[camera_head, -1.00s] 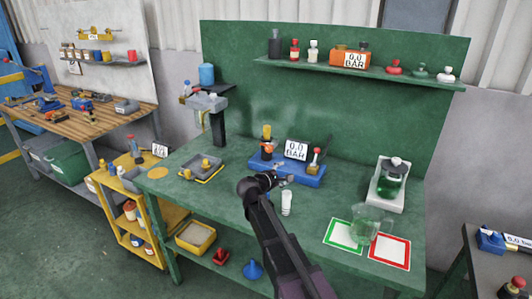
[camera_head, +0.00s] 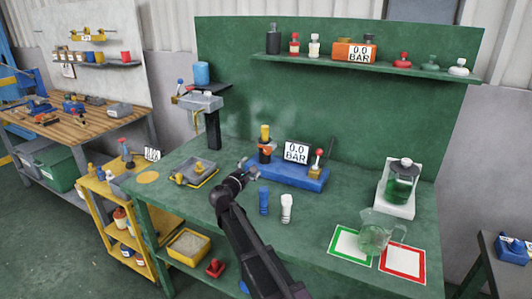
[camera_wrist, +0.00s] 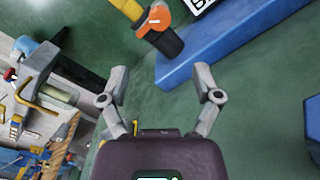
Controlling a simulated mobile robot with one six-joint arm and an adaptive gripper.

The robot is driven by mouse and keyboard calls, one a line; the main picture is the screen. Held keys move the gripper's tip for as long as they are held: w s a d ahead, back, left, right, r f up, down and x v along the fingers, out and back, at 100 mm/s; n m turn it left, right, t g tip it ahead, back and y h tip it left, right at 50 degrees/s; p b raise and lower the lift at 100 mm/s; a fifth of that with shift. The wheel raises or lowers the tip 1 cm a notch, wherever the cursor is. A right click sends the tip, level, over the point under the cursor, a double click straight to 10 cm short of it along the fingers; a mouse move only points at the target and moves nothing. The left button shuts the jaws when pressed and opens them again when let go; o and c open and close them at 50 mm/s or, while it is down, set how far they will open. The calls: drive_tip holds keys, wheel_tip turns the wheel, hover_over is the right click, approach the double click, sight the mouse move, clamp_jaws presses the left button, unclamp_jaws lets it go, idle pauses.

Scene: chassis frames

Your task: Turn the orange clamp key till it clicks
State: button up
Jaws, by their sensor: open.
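The orange clamp key (camera_head: 264,149) sits on a dark upright post with a yellow top, at the left end of the blue base block (camera_head: 300,177). In the wrist view the orange key (camera_wrist: 155,19) is near the top, beyond my fingertips, with a white mark on it. The blue block (camera_wrist: 225,45) lies to its right. My gripper (camera_head: 250,168) is in front of and left of the post, apart from it.
A blue cylinder (camera_head: 263,200) and a white one (camera_head: 286,208) stand in front. A grey-yellow tray (camera_head: 195,173) lies left.

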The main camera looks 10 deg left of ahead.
sight(266, 152)
drive_tip(key=shift+w, duration=0.2)
drive_tip(key=x, duration=1.3)
drive_tip(key=shift+w+d, duration=0.1)
drive_tip(key=shift+w, duration=0.05)
clamp_jaws()
